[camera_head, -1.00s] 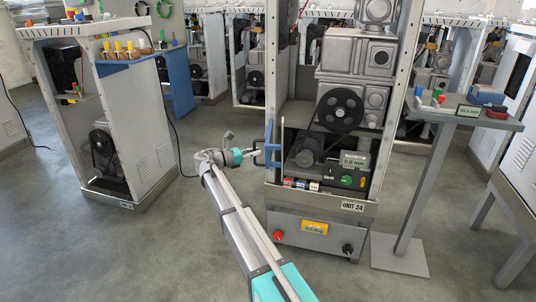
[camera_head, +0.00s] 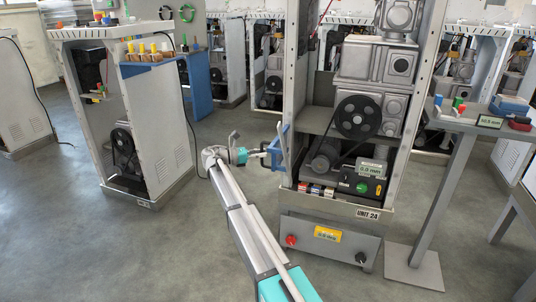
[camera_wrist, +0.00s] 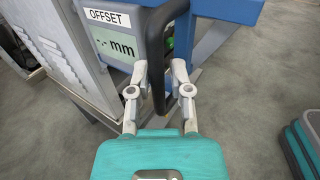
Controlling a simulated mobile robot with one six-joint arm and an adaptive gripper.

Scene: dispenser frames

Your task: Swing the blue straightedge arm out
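The blue straightedge arm (camera_head: 279,151) stands at the left edge of the unit marked UNIT 24, angled outward from its frame. In the wrist view, its blue beam (camera_wrist: 230,9) crosses the top right. A dark bar handle (camera_wrist: 157,88) on it stands upright between my fingers. My gripper (camera_head: 264,153) reaches it from the left; in the wrist view the fingers of my gripper (camera_wrist: 160,68) are drawn inward around the handle. A narrow gap seems to show at the right finger, and the contact is partly hidden. A grey box (camera_wrist: 112,38) beside the handle reads OFFSET and "-.- mm".
A pedestal table (camera_head: 460,125) with small parts is farther right. Another cabinet (camera_head: 165,130) stands at the left. Grey floor between that cabinet and my arm is clear.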

